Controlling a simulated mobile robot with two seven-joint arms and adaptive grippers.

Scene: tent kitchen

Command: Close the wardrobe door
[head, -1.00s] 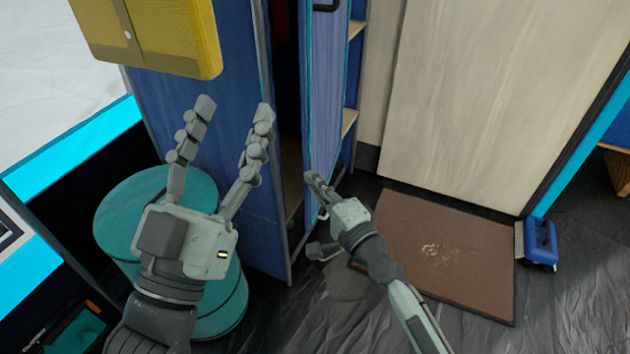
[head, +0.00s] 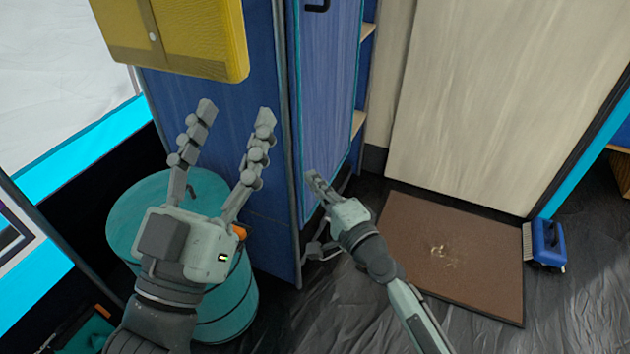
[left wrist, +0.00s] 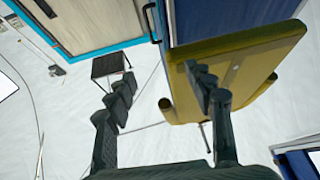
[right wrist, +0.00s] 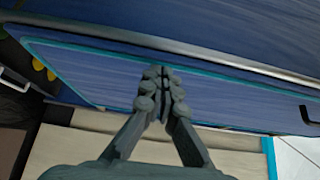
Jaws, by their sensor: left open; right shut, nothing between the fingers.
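The blue wardrobe (head: 215,130) stands in the middle of the head view. The door also fills the middle of the right wrist view (right wrist: 220,100). My right gripper (head: 312,178) is shut and empty, its fingertips at the door's lower part, touching or very near it. My left gripper (head: 235,112) is open and empty in front of the wardrobe's side, away from the door.
A yellow case (head: 185,40) hangs on the wardrobe's side above my left gripper. A teal drum (head: 130,215) stands below it. A brown mat (head: 455,255) and a blue brush (head: 548,243) lie on the floor to the right. Open shelves (head: 364,75) adjoin the door's right side.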

